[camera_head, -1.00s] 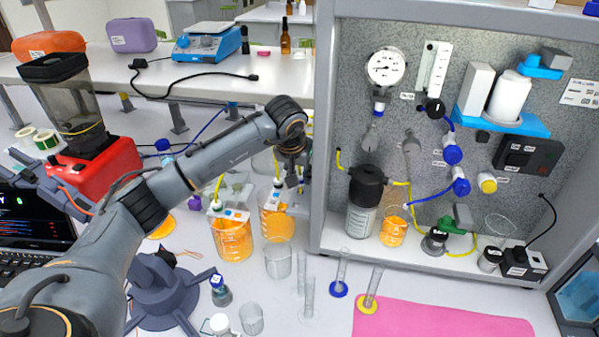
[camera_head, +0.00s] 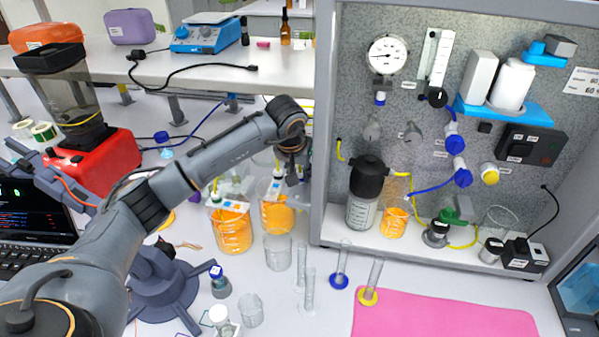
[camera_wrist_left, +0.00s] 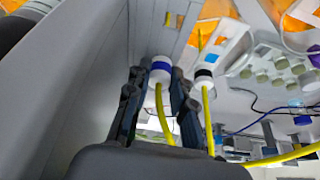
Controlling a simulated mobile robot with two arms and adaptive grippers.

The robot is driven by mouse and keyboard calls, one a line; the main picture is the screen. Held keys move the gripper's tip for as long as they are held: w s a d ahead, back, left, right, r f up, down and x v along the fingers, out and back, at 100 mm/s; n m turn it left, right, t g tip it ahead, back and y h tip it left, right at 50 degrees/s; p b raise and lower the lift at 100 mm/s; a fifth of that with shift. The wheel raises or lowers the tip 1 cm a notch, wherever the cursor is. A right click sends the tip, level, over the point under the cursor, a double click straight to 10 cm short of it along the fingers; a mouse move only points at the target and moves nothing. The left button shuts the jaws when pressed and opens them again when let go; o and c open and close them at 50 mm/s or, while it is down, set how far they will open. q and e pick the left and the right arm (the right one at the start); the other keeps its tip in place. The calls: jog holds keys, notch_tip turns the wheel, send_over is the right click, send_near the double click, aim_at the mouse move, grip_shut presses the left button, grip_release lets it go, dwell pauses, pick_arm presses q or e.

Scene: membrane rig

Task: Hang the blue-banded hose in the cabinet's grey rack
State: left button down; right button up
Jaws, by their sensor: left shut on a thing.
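My left gripper (camera_head: 298,178) is at the right rim of the right orange-filled beaker (camera_head: 279,214), beside the cabinet's left wall. In the left wrist view the blue-banded hose (camera_wrist_left: 160,70) has a white end with a blue band and a yellow tube. It sits between the two dark fingers, which are shut on it. A similar hose with a black band (camera_wrist_left: 204,75) stands just right of the fingers. The cabinet (camera_head: 327,130) is open at the front. I cannot pick out the grey rack for certain. My right gripper is not in view.
Another orange beaker (camera_head: 230,228) stands left of the right one. An empty beaker (camera_head: 278,254) and slim cylinders (camera_head: 310,288) stand in front. Inside the cabinet are a black-topped bottle (camera_head: 364,195), a small orange beaker (camera_head: 394,222) and yellow tubing. A pink mat (camera_head: 440,318) lies in front.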

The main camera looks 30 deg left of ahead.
pick_arm(q)
jog(key=shift+f+b, duration=0.2)
jog(key=shift+b, duration=0.1)
jog(key=c, duration=1.1)
grip_release()
jog(key=v, duration=1.2)
jog(key=shift+s+f, duration=0.1)
